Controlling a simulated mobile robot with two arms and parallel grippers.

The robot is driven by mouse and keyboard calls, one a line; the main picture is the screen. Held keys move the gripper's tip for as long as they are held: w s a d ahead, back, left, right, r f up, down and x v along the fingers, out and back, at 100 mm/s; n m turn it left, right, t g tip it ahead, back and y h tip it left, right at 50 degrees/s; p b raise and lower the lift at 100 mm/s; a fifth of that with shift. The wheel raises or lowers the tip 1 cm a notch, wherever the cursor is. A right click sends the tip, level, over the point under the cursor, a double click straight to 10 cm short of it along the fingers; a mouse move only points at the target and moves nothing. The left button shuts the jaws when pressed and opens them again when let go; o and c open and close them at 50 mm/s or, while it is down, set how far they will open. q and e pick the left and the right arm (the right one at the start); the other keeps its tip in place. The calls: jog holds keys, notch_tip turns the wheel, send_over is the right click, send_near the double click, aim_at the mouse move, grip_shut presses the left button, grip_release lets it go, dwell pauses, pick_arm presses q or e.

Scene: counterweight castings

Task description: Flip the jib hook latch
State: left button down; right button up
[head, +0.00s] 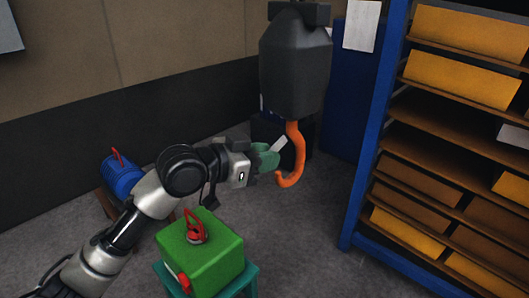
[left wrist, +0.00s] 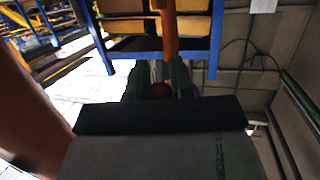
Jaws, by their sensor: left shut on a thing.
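The orange jib hook (head: 298,157) hangs below a dark grey hoist block (head: 295,68), its curved tip pointing left. A pale grey latch (head: 279,145) shows at the hook's mouth, partly hidden by green fingers. My left gripper (head: 266,158) reaches in from the left and is shut on the latch at the mouth. In the left wrist view the two dark green fingers (left wrist: 158,82) stand close together, with a small reddish part between them. The orange hook shank (left wrist: 169,35) rises behind them. What lies exactly between the fingertips is mostly hidden. My right gripper is not in view.
A green block (head: 208,252) with red fittings stands on a teal stand below my left arm. A blue casting (head: 121,178) with a red handle is farther left. A blue-framed shelf (head: 372,130) with yellow bins stands right. Grey floor is free between hook and shelf.

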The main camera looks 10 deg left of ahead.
pick_arm(q)
jog(key=c, duration=1)
grip_release()
jog(key=shift+s+a, duration=0.2)
jog(key=shift+a, duration=0.1)
jog(key=b+v, duration=0.4)
jog(key=v, duration=0.6)
jog(key=shift+r+b, duration=0.1)
jog(key=shift+b, duration=0.2)
